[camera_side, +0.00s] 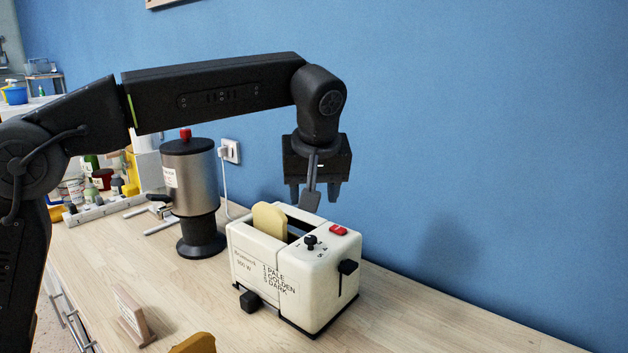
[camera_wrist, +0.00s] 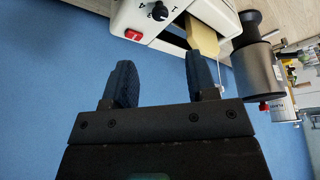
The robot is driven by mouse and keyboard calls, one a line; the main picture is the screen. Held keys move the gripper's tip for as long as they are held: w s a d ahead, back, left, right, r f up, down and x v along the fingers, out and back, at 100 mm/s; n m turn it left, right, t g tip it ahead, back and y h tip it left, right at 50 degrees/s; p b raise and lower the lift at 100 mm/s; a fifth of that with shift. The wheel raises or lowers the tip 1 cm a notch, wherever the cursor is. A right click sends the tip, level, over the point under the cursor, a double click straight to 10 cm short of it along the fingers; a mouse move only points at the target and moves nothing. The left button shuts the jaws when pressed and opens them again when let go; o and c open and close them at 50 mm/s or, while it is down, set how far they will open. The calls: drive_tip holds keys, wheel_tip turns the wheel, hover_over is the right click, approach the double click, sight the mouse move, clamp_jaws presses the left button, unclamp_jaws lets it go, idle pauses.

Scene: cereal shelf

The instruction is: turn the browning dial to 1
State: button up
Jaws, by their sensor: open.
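The cream toaster (camera_side: 262,275) stands on the wooden counter, with a slice of bread (camera_side: 269,222) sticking up from a slot. The small black browning dial (camera_side: 311,242) is on its top at the right end, with numbers around it. A red button (camera_side: 338,230) sits beside the dial. My gripper (camera_side: 315,195) hangs above the back of the toaster, pointing down, open and empty, apart from the dial. In the wrist view the fingers of my gripper (camera_wrist: 158,80) are spread, and the dial (camera_wrist: 159,11) shows at the top edge, partly cut off. Its exact setting is too small to tell.
A black lever (camera_side: 347,268) sticks out of the toaster's right end. A metal grinder-like appliance (camera_side: 190,190) stands behind left. A small wooden stand (camera_side: 130,312) is at the front left. The blue wall is close behind; the counter right of the toaster is clear.

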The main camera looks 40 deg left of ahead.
drive_tip(key=shift+v, duration=1.15)
drive_tip(key=s+a+f+m+h, duration=0.1)
drive_tip(key=s+a+f+m, duration=0.2)
drive_tip(key=s, duration=0.5)
drive_tip(key=s+a+f+m+t+h, duration=0.1)
drive_tip(key=s+a+f+m, duration=0.2)
drive_tip(key=s+f, duration=0.2)
drive_tip(key=s+a+f+m+t+h, duration=0.1)
drive_tip(key=s+a+f+m, duration=0.2)
drive_tip(key=s, duration=0.9)
drive_tip(key=shift+a+f, duration=0.3)
drive_tip(key=shift+f, duration=0.25)
